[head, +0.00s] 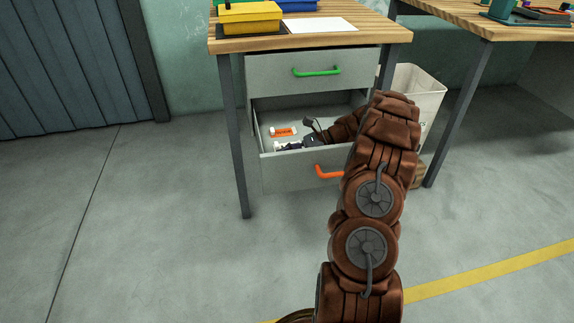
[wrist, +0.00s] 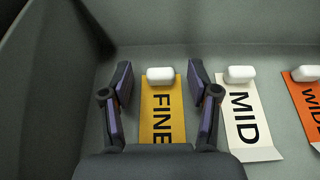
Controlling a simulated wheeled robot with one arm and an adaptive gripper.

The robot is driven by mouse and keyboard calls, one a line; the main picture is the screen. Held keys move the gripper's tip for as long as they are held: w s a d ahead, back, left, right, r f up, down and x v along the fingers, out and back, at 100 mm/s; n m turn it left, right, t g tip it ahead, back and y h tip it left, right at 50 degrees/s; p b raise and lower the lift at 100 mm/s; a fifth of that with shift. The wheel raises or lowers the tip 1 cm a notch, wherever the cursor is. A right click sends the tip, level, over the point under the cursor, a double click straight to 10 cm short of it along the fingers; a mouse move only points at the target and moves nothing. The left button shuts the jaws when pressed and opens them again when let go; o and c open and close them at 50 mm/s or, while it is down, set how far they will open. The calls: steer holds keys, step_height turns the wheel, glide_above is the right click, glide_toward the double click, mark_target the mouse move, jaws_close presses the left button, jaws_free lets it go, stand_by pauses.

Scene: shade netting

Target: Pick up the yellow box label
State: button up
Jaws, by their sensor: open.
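The yellow label (wrist: 162,118), printed FINE, lies on the grey floor of the open lower drawer (head: 275,168). A small white block (wrist: 160,75) sits at its far end. In the wrist view my gripper (wrist: 160,84) is open, with one finger on each side of the label and block, and gaps show on both sides. The near end of the label is hidden behind my gripper. In the head view my gripper (head: 297,142) is inside the drawer, and I cannot make out the yellow label there.
A white MID label (wrist: 243,120) and an orange label (wrist: 308,98), each with a white block, lie to the right. Drawer walls rise at left and behind. The upper drawer (head: 290,73) is shut above. A yellow box (head: 250,15) stands on the bench top.

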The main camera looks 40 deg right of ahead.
steer(key=c, duration=0.8)
